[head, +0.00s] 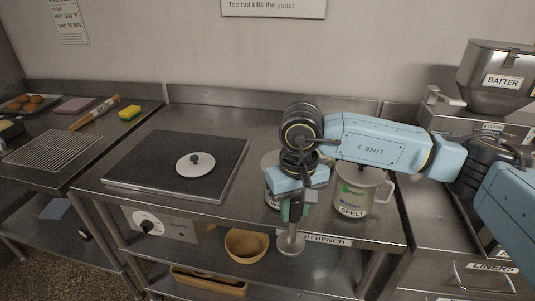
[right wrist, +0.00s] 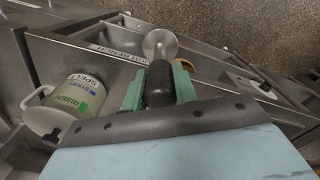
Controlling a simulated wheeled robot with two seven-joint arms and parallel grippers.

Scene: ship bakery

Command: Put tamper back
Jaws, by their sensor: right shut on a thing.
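The tamper (head: 290,243) has a round metal foot and a dark handle (right wrist: 159,86). My right gripper (head: 291,209) is shut on the handle, and the foot hangs down from it. In the head view the tamper overlaps the front edge of the bench near the bench label. In the right wrist view its round foot (right wrist: 160,44) points away from my green fingers (right wrist: 158,88). The tamper's place is not one I can pick out. My left gripper is not in view.
A SPELT jug (head: 356,190) stands on the bench right of my gripper; another container (head: 271,190) is partly hidden behind it. A dark griddle (head: 140,172) with a white knobbed disc (head: 195,165) lies left.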

